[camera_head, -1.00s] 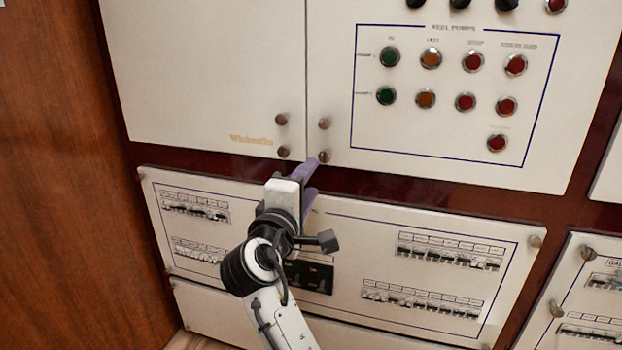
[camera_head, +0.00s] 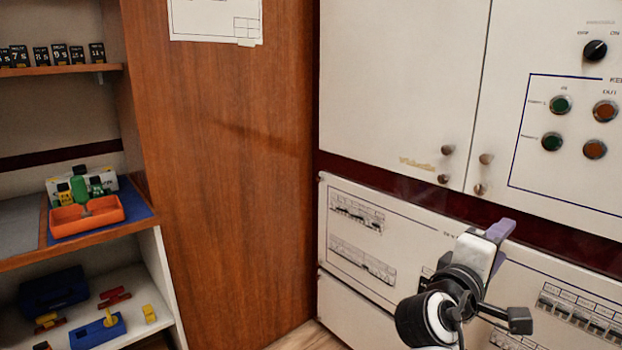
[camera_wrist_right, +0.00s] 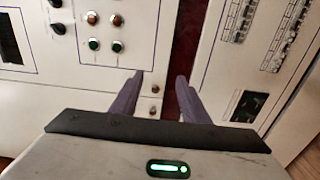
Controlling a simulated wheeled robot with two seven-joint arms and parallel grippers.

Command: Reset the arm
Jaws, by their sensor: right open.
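My right gripper (camera_head: 497,236) is in front of the panels at the lower right of the head view, with its purple fingers pointing up and away. In the right wrist view its two purple fingers (camera_wrist_right: 160,98) stand apart with nothing between them. A dark red strip between the upper and lower panels shows behind the gap. The lower breaker panel (camera_head: 400,225), with rows of small switches, is partly hidden by my right arm. My left gripper is not in view.
White cabinet doors (camera_head: 392,80) with round knobs are above the gripper. A wooden side wall (camera_head: 225,180) stands left of the panels. Further left, shelves hold an orange tray (camera_head: 86,219), a blue case (camera_head: 52,290) and small black tags. The space before the wooden wall is clear.

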